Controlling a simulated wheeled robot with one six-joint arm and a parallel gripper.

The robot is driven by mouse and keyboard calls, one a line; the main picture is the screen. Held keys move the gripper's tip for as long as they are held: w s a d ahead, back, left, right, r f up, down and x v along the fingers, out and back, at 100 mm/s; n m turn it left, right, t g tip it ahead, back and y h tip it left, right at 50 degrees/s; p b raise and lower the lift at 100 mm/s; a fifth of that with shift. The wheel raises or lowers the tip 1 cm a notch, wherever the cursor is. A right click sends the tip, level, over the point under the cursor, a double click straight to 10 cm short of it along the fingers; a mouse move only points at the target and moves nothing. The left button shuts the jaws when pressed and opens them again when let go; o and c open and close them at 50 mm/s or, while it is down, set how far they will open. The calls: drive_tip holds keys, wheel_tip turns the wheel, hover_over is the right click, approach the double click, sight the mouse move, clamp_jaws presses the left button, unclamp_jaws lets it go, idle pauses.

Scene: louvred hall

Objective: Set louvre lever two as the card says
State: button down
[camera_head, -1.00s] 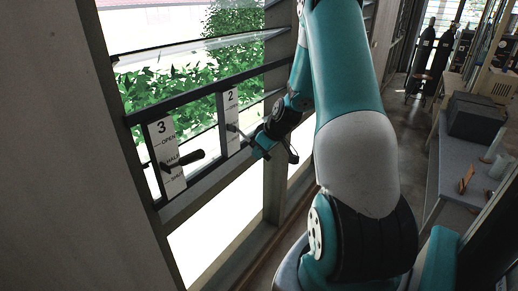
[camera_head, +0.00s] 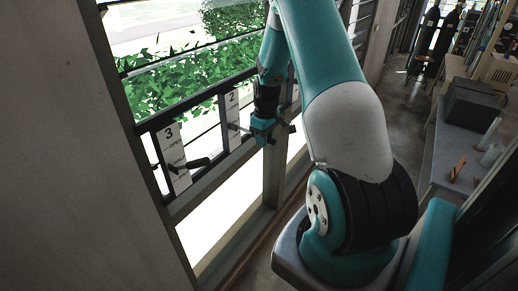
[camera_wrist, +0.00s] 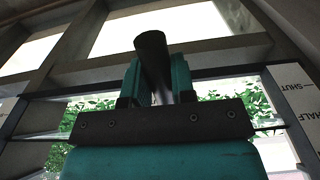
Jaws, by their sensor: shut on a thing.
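Lever two's scale plate (camera_head: 232,120) is a white strip marked 2 on the dark rail of the louvred window in the head view. My gripper (camera_head: 263,132) is just right of this plate, shut on lever two's dark handle, which sticks out beyond the jaws. In the wrist view the dark round handle (camera_wrist: 152,58) stands between the teal jaws. A white plate marked SHUT and HALF (camera_wrist: 295,100) shows at the right there. Lever two's exact mark is too small to read. I cannot make out the card in these views.
Lever three (camera_head: 190,164) with its own plate (camera_head: 171,150) is left of my gripper, its dark handle sticking out to the right. A grey bench (camera_head: 447,150) with a dark box (camera_head: 473,107) stands at the right. Open floor lies between window and bench.

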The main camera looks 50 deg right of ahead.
drive_tip(key=shift+w+r, duration=0.1)
drive_tip(key=shift+r, duration=0.15)
drive_tip(key=shift+f, duration=0.1)
drive_tip(key=c, duration=0.9)
unclamp_jaws()
drive_tip(key=shift+s+d+r+p, duration=0.1)
drive_tip(key=shift+s+r+p, duration=0.25)
drive_tip(key=shift+r, duration=0.75)
drive_tip(key=shift+s+a+r+p, duration=0.1)
drive_tip(key=shift+s+r+p, duration=0.25)
drive_tip(key=shift+r, duration=0.75)
drive_tip(key=shift+s+d+r+p, duration=0.1)
drive_tip(key=shift+s+r+p, duration=0.25)
drive_tip(key=shift+r, duration=0.75)
drive_tip(key=shift+s, duration=0.1)
wheel_tip(320, 180, up, 18)
drive_tip(key=b, duration=0.6)
drive_tip(key=shift+s+f, duration=0.15)
drive_tip(key=shift+f, duration=0.1)
